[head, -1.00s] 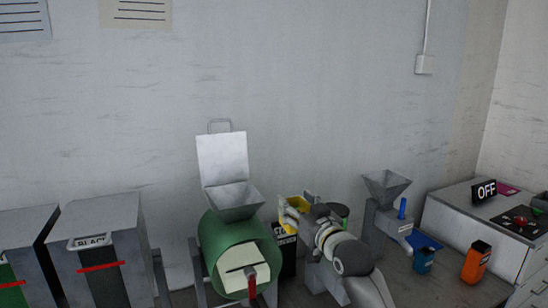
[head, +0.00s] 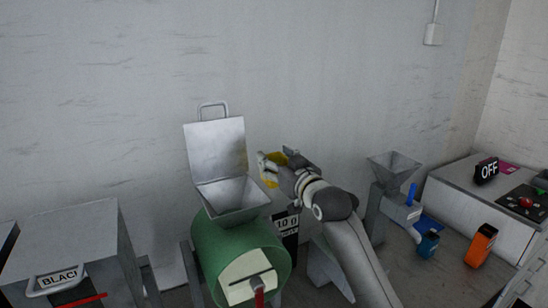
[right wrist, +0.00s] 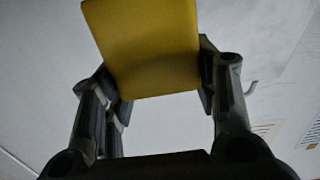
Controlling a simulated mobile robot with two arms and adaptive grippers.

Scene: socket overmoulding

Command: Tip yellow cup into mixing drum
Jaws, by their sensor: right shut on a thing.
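The yellow cup (head: 270,182) is held in my right gripper (head: 272,165), just right of the mixing drum's hopper. In the right wrist view the yellow cup (right wrist: 146,48) sits between the two fingers of the right gripper (right wrist: 155,80), which are shut on it. The cup's mouth and contents are hidden. The mixing drum (head: 238,250) is green, with a grey square funnel hopper (head: 232,200) on top. Its hinged lid (head: 216,150) stands open at the back. The cup and hopper look apart. My left gripper is not in view.
A grey bin labelled BLACK (head: 75,240) stands at the left. A black box with white digits (head: 287,230) is behind the drum. A grey hopper machine (head: 392,180), a blue cup (head: 428,244) and an orange container (head: 481,246) stand at the right, by a white cabinet (head: 455,205).

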